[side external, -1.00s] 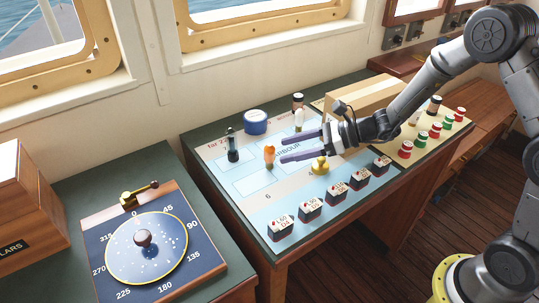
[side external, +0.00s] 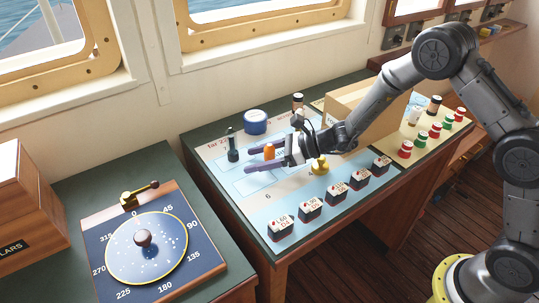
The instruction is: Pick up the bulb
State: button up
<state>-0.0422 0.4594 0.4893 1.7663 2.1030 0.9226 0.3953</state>
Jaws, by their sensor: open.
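A small upright orange piece (side external: 269,151), which looks like the bulb, stands on the pale blue chart (side external: 258,208) on the table. My gripper (side external: 248,160) reaches in from the right, its two purple fingers open and lying low on either side of the orange piece. The near finger hides its lower part. I cannot tell whether either finger touches it. A dark green upright item (side external: 232,147) stands just left of the fingertips. A brass piece (side external: 319,165) stands close to the gripper's near side.
Several dark numbered blocks (side external: 310,209) line the table's front edge. A blue roll (side external: 255,122) and a brown-capped bottle (side external: 297,102) stand at the back. A cardboard box (side external: 365,108) and red and green capped jars (side external: 422,138) are to the right. The chart's left front is clear.

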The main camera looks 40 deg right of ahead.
grip_shut()
jog(key=shift+r, duration=0.1)
dwell(0.3)
